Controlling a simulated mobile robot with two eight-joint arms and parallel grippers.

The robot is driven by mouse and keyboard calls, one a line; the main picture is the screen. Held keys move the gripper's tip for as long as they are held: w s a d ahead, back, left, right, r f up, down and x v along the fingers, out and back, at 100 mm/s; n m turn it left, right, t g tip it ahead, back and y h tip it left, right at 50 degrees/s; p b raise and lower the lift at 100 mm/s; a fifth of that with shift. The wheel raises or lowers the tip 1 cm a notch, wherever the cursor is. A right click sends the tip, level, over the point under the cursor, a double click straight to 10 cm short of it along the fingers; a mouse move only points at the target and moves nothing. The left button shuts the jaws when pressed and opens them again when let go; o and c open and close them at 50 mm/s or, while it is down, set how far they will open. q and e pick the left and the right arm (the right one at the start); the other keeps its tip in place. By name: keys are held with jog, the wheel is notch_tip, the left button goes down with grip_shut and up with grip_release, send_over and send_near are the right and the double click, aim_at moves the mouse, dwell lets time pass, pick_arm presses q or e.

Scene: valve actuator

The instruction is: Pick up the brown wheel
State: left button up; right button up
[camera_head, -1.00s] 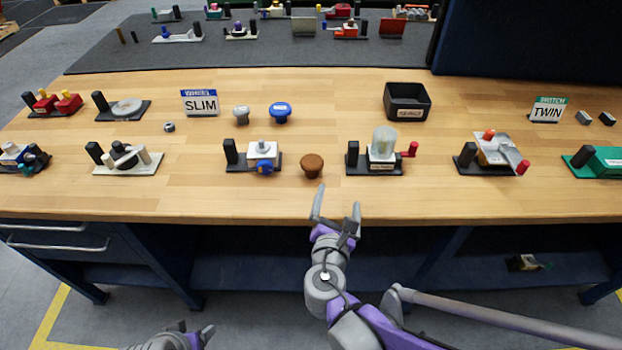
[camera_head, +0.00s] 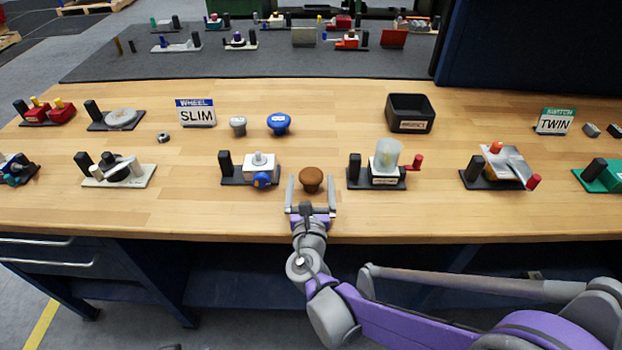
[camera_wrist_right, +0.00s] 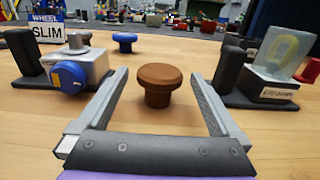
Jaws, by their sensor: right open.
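The brown wheel (camera_head: 311,178) is a round mushroom-shaped knob standing upright on the wooden bench near its front edge. It also shows in the right wrist view (camera_wrist_right: 159,84). My right gripper (camera_head: 311,182) is open, with one finger on each side of the wheel in the head view. In the right wrist view the open fingers (camera_wrist_right: 160,98) point toward the wheel, with space on both sides of it. No contact shows. My left gripper is not clearly visible; only a small grey part shows at the bottom edge of the head view.
A black-based device with a blue knob (camera_head: 262,180) stands left of the wheel. Behind are a blue wheel (camera_head: 278,123), a grey wheel (camera_head: 238,126) and a black bin (camera_head: 427,125).

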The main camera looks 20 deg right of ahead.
aim_at(311, 174)
jog(key=x, duration=0.3)
jog(key=c, duration=1.5)
notch_tip(311, 174, up, 10)
jog(key=shift+s+r+p, duration=0.1)
jog(key=shift+p, duration=1.1)
